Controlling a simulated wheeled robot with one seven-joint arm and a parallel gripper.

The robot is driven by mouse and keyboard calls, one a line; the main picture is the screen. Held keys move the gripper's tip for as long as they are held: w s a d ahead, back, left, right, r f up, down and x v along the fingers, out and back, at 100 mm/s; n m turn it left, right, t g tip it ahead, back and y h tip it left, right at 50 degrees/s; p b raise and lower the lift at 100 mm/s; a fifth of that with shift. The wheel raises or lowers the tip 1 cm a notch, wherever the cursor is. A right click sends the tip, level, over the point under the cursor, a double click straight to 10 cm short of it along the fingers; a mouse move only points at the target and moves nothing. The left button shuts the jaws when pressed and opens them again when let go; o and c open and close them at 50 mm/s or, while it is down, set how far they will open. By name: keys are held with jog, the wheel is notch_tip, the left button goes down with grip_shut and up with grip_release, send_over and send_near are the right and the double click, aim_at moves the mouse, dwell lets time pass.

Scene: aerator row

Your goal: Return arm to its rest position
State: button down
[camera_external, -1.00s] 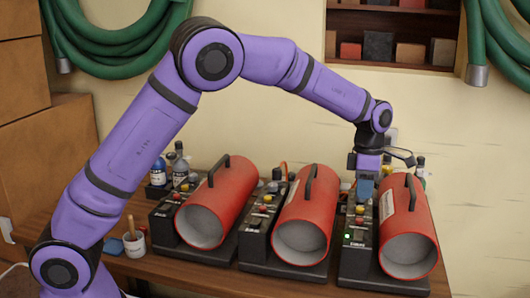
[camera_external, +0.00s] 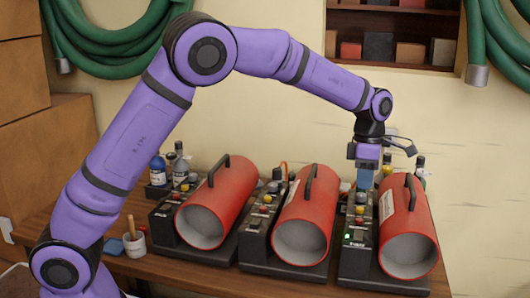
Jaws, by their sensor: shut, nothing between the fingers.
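My purple arm reaches over the bench from the left. My gripper (camera_external: 364,186) points down over the control panel (camera_external: 357,222) of the right-hand red aerator (camera_external: 408,225), beside that aerator's left edge. It is shut with nothing in it. I cannot tell whether the fingertips touch the panel or hover just above it. A green light (camera_external: 347,236) shows on this panel. The middle aerator (camera_external: 303,215) and the left aerator (camera_external: 216,205) stand in a row to the left, each with a black handle and a panel on its left side.
Small bottles (camera_external: 179,168) stand at the back left of the wooden bench (camera_external: 180,272). A cup (camera_external: 134,243) with a wooden-handled tool stands at the front left. Green hoses (camera_external: 120,45) hang on the wall, and a shelf (camera_external: 392,35) is set in it.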

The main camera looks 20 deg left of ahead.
jog(key=w+a+r+m+h, duration=0.15)
jog(key=a+r, duration=0.25)
jog(key=a, duration=0.4)
jog(key=w+a+r+m, duration=0.25)
jog(key=a+r, duration=0.25)
jog(key=a, duration=0.4)
jog(key=s+a+r+m+t, duration=0.2)
jog(key=a+r+m, duration=0.1)
jog(key=a, duration=0.7)
jog(key=s+a+r+m+t, duration=0.1)
jog(key=s+a+r+m, duration=0.15)
jog(key=a, duration=0.85)
jog(key=s+a+f+m+t+y, duration=0.1)
jog(key=s+a+f+m+t, duration=0.2)
jog(key=s+a+m, duration=0.5)
jog(key=s+a, duration=0.8)
jog(key=s, duration=0.1)
jog(key=shift+a+f+t, duration=0.15)
jog(key=shift+t, duration=0.25)
jog(key=shift+s+m+y, duration=0.1)
jog(key=shift+m+y, duration=0.15)
